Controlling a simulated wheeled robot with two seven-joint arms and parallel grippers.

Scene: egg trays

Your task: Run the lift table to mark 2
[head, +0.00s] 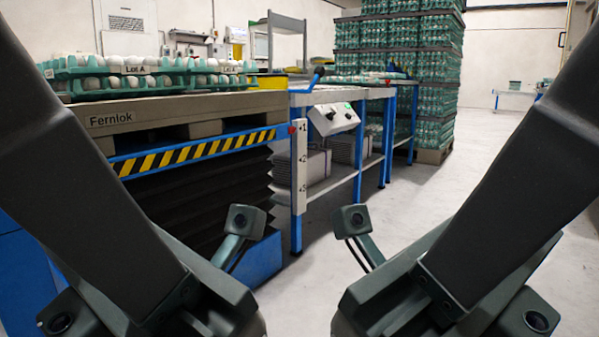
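The lift table (195,152) stands at the left, with a blue top edge, a yellow-and-black striped band and black bellows (205,195) below. A white scale strip (301,170) with marks 1, 2 and 3 from top to bottom is fixed to a blue post at its right. A small red pointer (291,130) at the table's corner is level with mark 1. A grey control box (332,118) with dark knobs and a green light sits right of the strip. My two arms reach down into the lower corners; the fingers of both grippers are out of frame.
A pallet (180,112) marked Fernlok lies on the lift table, carrying green trays of eggs. A blue-legged bench (357,92) runs behind the control box, with grey stacks below. Tall green tray stacks (432,85) stand on a pallet behind. The floor at the right is clear.

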